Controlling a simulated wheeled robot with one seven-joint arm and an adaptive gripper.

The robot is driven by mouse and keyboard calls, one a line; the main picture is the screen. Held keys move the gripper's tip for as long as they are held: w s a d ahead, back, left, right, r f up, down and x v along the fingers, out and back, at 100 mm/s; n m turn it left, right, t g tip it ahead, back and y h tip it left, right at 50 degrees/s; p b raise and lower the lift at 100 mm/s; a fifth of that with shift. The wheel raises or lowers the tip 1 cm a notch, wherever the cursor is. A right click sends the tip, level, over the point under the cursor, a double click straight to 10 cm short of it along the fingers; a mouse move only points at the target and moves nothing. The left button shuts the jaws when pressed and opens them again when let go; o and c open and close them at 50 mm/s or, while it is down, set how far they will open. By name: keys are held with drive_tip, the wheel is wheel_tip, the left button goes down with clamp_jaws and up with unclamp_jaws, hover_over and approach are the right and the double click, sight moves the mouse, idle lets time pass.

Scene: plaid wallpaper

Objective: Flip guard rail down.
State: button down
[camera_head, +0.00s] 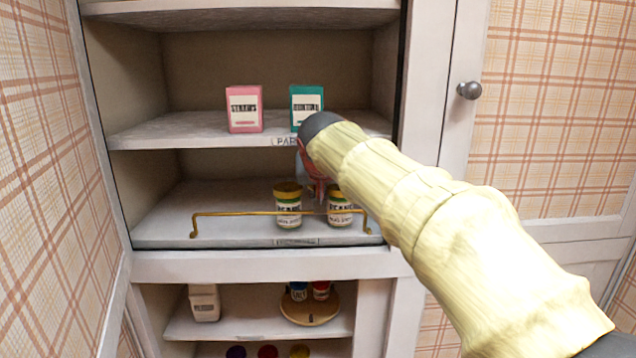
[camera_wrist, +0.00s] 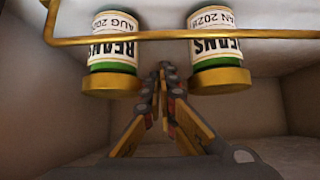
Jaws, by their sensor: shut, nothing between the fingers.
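The guard rail (camera_head: 255,213) is a thin brass bar standing raised across the front of the middle shelf, its ends bent down to the shelf. It also crosses the wrist view (camera_wrist: 170,37), which looks upside down. Two bean cans with green and yellow bands, the left can (camera_head: 289,208) and right can (camera_head: 340,212), stand by the rail. They also show in the wrist view (camera_wrist: 113,50) (camera_wrist: 215,50). My gripper (camera_wrist: 164,68) is shut and empty, its tips between the cans and close to the rail. I cannot tell whether it touches. In the head view my arm partly hides it.
A pink box (camera_head: 244,108) and a teal box (camera_head: 307,101) stand on the shelf above. Below are a white carton (camera_head: 204,303) and a round wooden tray (camera_head: 310,312) with jars. The middle shelf's left part is clear. A cabinet door with a knob (camera_head: 469,90) is at right.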

drive_tip(key=shift+s+f, duration=0.1)
drive_tip(key=shift+s, duration=1.75)
drive_tip(key=shift+s+a+f, duration=0.1)
drive_tip(key=shift+f, duration=0.15)
drive_tip(key=shift+s+r, duration=0.1)
drive_tip(key=shift+b, duration=0.3)
